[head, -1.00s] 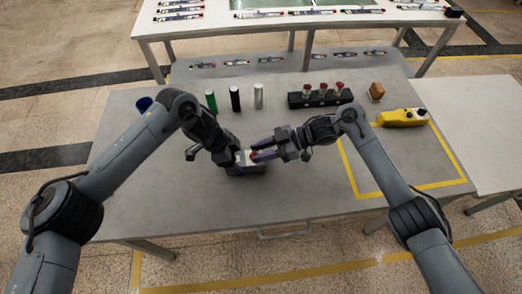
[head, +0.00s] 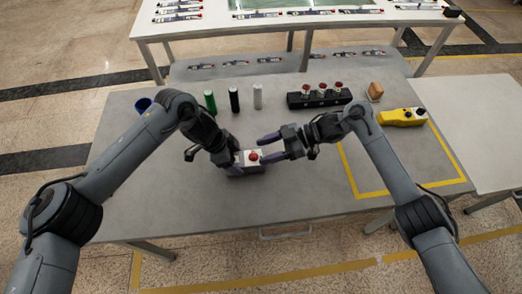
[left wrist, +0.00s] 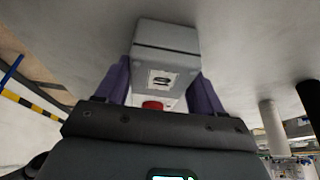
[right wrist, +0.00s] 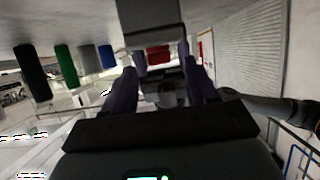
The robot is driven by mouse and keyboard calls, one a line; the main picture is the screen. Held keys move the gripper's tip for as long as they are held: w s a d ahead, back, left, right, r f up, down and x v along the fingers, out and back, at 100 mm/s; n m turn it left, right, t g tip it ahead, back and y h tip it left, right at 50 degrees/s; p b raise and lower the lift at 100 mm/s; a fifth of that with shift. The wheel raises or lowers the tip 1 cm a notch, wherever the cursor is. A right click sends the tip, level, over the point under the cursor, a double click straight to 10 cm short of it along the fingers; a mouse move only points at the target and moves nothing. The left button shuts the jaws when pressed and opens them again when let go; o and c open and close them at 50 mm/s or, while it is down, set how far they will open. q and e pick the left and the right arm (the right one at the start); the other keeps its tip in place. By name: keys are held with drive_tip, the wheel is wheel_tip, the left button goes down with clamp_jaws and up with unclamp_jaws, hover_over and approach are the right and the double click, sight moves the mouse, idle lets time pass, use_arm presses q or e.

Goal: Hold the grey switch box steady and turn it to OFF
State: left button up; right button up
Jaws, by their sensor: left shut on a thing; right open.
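The grey switch box (head: 247,169) sits on the grey table, with a pale face and a red knob (head: 254,156). My left gripper (head: 236,163) is shut on the box from the left. In the left wrist view the box (left wrist: 166,42) lies between the purple fingers, with part of the red knob (left wrist: 153,105) showing. My right gripper (head: 269,147) is open and empty, just right of the knob and apart from it. In the right wrist view the red knob (right wrist: 158,55) shows ahead, beyond the fingertips. The knob's setting is too small to read.
Green (head: 210,101), black (head: 234,99) and white (head: 258,96) cylinders stand behind the box. A black block with red knobs (head: 320,98), a tan block (head: 375,91) and a yellow control box (head: 402,117) are to the right. The table's front is clear.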

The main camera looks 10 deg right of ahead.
drive_tip(key=v, duration=0.9)
drive_tip(key=shift+d, duration=0.35)
drive_tip(key=shift+r, duration=0.1)
use_arm(q)
drive_tip(key=o, duration=1.4)
